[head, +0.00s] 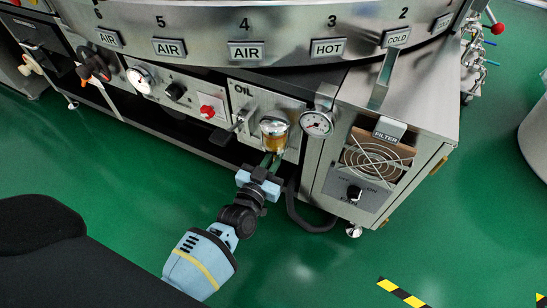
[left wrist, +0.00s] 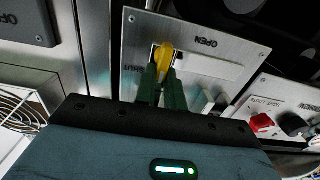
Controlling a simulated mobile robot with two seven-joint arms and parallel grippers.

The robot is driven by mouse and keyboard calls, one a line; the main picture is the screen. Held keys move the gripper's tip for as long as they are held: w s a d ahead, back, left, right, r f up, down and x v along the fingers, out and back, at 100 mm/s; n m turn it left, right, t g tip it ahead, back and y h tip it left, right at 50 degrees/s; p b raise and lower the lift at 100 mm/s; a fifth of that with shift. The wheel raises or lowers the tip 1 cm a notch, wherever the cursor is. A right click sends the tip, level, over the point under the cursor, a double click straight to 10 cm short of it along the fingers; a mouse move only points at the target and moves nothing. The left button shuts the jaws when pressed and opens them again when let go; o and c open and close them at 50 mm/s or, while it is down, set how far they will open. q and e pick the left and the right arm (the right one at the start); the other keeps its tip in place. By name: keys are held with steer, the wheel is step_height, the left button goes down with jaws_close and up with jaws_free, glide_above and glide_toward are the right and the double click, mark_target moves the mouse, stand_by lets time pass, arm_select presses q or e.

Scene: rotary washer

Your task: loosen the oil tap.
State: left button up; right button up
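The oil panel (head: 258,104) is a metal plate marked OIL on the machine's front. The rounded silver and amber fitting of the oil tap (head: 274,131) stands out from it. In the left wrist view the panel (left wrist: 225,72) appears upside down with OPEN and SHUT lettering, and the tap's yellow handle (left wrist: 165,50) points between them. My left gripper (head: 270,159) reaches up to the tap from below. Its dark green fingers (left wrist: 161,78) are close together around the yellow handle's lower part, which they partly hide. My right gripper is not in view.
A small lever (head: 239,119) sits left of the tap, and a red button (head: 207,112) beyond it. The large ring (head: 270,52) overhangs above. The green floor (head: 320,265) in front is free.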

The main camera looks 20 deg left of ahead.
arm_select(q)
jaws_close()
steer(key=shift+a+n, duration=0.1)
steer(key=shift+n, duration=0.3)
steer(key=n, duration=0.5)
steer(key=a+f+n+b, duration=0.1)
steer(key=n, duration=0.4)
steer(key=n+b, duration=0.1)
steer(key=n, duration=0.5)
steer(key=shift+a+f, duration=0.3)
steer(key=shift+f, duration=0.05)
